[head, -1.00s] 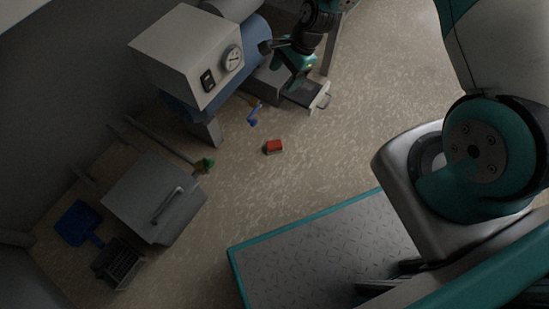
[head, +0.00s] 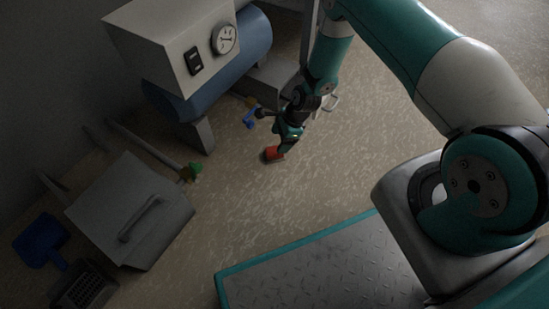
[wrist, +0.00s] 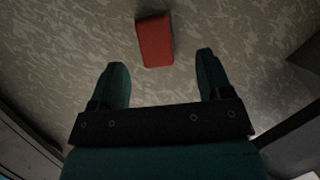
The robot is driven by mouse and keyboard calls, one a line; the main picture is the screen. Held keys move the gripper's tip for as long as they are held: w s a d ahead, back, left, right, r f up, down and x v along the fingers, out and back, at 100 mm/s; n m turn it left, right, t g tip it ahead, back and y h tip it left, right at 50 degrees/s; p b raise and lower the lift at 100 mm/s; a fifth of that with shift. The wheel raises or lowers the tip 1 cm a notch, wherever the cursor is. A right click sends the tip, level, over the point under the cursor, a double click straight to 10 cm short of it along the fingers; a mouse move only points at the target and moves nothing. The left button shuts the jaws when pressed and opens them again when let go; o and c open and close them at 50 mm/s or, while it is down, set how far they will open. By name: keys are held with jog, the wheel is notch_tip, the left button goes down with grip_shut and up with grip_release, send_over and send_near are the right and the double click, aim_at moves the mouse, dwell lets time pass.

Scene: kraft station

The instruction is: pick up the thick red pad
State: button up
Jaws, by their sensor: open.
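The thick red pad (head: 272,154) lies on the speckled floor in the head view, partly covered by my gripper. In the wrist view the red pad (wrist: 155,41) lies just beyond my fingertips, between their lines and slightly left of centre. My gripper (head: 284,146) is low over the floor at the pad in the head view. In the wrist view my gripper (wrist: 160,72) is open, its two dark green fingers apart with bare floor between them. I cannot tell the exact height of the fingers above the pad.
A machine with a gauge (head: 176,45) and blue tank (head: 240,58) stands behind. A blue object (head: 249,121) lies near its leg. A grey lidded box (head: 125,215), a green-and-yellow item (head: 192,171) and a blue dustpan (head: 40,241) are at left. Floor in front of the pad is clear.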

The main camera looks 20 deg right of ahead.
aim_at(274, 150)
jog(key=b+x, duration=0.4)
jog(key=x, duration=0.1)
jog(key=shift+s+d+f, duration=0.1)
jog(key=shift+s+f, duration=0.05)
jog(key=shift+s, duration=0.2)
jog(key=shift+a+f+b, duration=0.25)
jog(key=shift+f+b, duration=0.1)
jog(key=shift+b, duration=0.05)
jog(key=shift+r, duration=0.1)
jog(key=c, duration=0.9)
jog(key=shift+o, duration=0.2)
jog(key=shift+r, duration=0.15)
notch_tip(274, 150, up, 20)
jog(key=p, duration=1.2)
